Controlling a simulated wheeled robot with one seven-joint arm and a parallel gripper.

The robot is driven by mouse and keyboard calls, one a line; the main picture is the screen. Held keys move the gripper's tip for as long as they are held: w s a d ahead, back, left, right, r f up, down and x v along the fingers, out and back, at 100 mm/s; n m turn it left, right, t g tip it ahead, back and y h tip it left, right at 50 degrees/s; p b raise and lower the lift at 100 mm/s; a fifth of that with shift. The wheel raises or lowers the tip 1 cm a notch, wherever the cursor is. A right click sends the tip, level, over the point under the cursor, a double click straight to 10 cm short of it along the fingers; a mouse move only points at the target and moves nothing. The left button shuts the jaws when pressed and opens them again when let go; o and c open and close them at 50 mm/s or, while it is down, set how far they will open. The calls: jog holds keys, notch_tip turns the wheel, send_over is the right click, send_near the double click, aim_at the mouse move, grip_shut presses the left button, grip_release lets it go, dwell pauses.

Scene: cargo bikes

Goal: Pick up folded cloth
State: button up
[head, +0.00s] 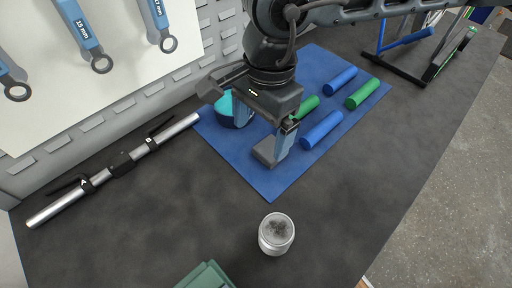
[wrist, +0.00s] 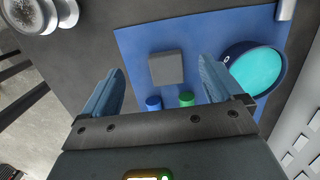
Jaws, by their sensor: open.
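A small grey square that looks like the folded cloth (head: 264,153) lies on the blue mat (head: 262,186). The grey square also shows in the wrist view (wrist: 166,67), ahead between the two fingers. My gripper (head: 262,132) is open and empty, pointing down above the mat. In the wrist view my gripper (wrist: 160,72) has one blue finger on each side of the cloth, with clear gaps. I cannot tell how high the fingertips are above it. In the head view a finger partly covers the cloth.
A dark blue tub with turquoise contents (head: 224,104) stands close beside my gripper. Several blue and green cylinders (head: 322,129) lie on the mat. A metal can (head: 276,234) stands in front, near a green box (head: 207,277). A silver bar (head: 112,168) lies by the wall.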

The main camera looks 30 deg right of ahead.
aim_at(271, 147)
jog(key=d, duration=0.2)
jog(key=w+d+h, duration=0.1)
jog(key=shift+d+f, duration=0.1)
jog(key=shift+f, duration=0.15)
jog(key=shift+d+f, duration=0.1)
jog(key=shift+f, duration=0.25)
jog(key=shift+w+f+p, duration=0.1)
jog(key=shift+f+p, duration=0.9)
jog(key=shift+f, duration=2.45)
jog(key=shift+c, duration=0.2)
jog(key=c, duration=1.2)
jog(key=shift+r, duration=0.15)
